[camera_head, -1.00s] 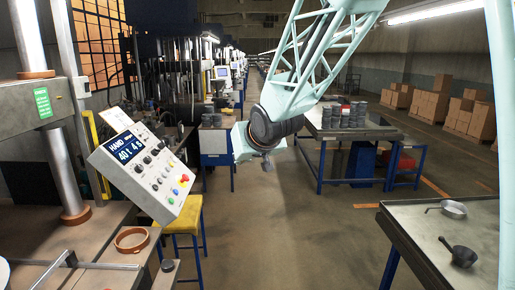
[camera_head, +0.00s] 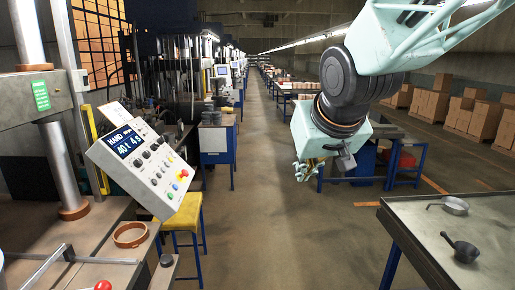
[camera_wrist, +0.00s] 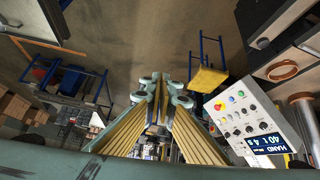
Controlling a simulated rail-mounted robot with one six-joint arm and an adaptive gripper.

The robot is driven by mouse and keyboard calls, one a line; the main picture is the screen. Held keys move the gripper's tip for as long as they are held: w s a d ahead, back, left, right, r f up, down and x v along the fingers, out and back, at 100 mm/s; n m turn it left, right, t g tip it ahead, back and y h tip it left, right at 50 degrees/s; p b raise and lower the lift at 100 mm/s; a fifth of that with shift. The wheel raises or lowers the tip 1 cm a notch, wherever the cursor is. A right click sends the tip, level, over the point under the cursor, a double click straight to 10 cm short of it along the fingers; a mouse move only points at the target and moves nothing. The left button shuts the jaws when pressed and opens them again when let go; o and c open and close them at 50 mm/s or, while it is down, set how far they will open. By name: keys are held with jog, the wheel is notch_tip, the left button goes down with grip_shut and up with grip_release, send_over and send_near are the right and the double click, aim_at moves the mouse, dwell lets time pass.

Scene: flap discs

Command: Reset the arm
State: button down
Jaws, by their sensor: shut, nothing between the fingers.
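My gripper (camera_head: 306,172) hangs in the air over the aisle, right of the picture's middle in the head view. It points down and slightly left. In the wrist view its two fingers (camera_wrist: 164,88) lie close together, shut with nothing between them. My pale green arm comes in from the upper right, bent at a large dark joint.
A control panel (camera_head: 145,168) reading "HAND 40 t 4 s" stands left, above a yellow stool (camera_head: 184,215). A copper ring (camera_head: 130,235) lies on the left bench. The aisle is clear.

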jog(key=s+d+f+g+b, duration=0.1)
jog(key=s+d+f, duration=0.1)
jog(key=s, duration=0.9)
jog(key=s+d+f+m+g+b, duration=0.1)
jog(key=s+d, duration=0.3)
jog(key=s, duration=0.8)
jog(key=s+d+f+m+g+h+b, duration=0.1)
jog(key=s+d+f+g, duration=0.1)
jog(key=s, duration=1)
jog(key=shift+s+d+f, duration=0.2)
jog(key=shift+d+f, duration=0.55)
jog(key=shift+f, duration=0.05)
